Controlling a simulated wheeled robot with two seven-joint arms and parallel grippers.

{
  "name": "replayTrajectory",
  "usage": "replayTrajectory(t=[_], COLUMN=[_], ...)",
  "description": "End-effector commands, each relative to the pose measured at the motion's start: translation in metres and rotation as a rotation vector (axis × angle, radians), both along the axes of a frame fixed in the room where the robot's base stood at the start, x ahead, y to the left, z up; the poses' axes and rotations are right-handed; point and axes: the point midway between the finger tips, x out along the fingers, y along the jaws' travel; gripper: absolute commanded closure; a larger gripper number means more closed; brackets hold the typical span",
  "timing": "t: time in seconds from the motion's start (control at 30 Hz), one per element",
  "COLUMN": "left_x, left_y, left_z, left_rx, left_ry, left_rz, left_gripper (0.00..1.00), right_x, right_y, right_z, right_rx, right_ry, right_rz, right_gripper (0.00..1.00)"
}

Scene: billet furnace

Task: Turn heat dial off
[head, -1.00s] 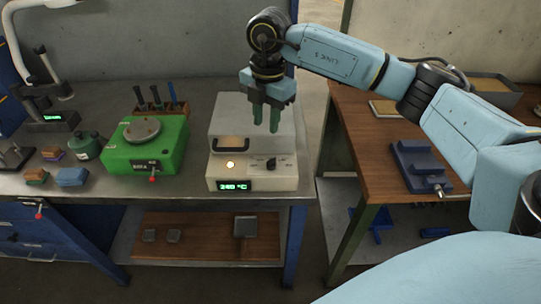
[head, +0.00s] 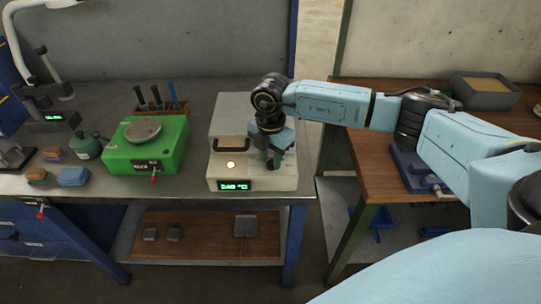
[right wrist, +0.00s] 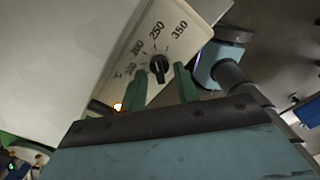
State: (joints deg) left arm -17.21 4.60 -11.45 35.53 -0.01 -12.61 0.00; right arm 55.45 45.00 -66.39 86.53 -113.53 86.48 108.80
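The furnace (head: 216,178) is a cream box with a grey upper part and a black handle, on the metal bench. A lit round lamp (head: 231,164) and a green temperature display (head: 235,185) show on its front. The black heat dial (right wrist: 159,66) shows in the right wrist view, on a panel with a printed scale up to 350. My right gripper (head: 273,160) hides the dial in the head view. In the right wrist view its green fingers (right wrist: 161,80) are apart, with the dial just beyond their tips, between them. My left gripper is not in view.
A green device (head: 145,157) with a round plate and red-tipped lever stands left of the furnace. A tool rack (head: 165,108) is behind it. A wooden table (head: 365,140) with a blue fixture (head: 402,165) is on the right, across a gap.

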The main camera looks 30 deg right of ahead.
Motion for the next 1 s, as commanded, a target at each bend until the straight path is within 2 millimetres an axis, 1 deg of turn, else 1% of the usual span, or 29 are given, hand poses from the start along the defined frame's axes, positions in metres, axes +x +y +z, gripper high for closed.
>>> replayTrajectory(t=[0.23,0.47,0.77,1.0], left_x=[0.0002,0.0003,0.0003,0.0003], left_y=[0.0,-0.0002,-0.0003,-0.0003], left_z=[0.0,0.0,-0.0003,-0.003], left_rx=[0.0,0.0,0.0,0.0], left_ry=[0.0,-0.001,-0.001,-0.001], left_rz=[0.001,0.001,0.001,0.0], left_gripper=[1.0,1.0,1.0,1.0], right_x=[0.0,0.0,0.0,-0.0002], right_y=[0.0004,0.0004,0.0004,0.0002], right_z=[-0.0007,-0.0004,-0.0003,-0.0006], right_rx=[0.001,0.001,0.001,0.001], right_ry=[0.0,0.0,0.0,0.0], right_rz=[0.001,0.001,0.01,0.095], right_gripper=[0.69,0.99,1.0,1.0])
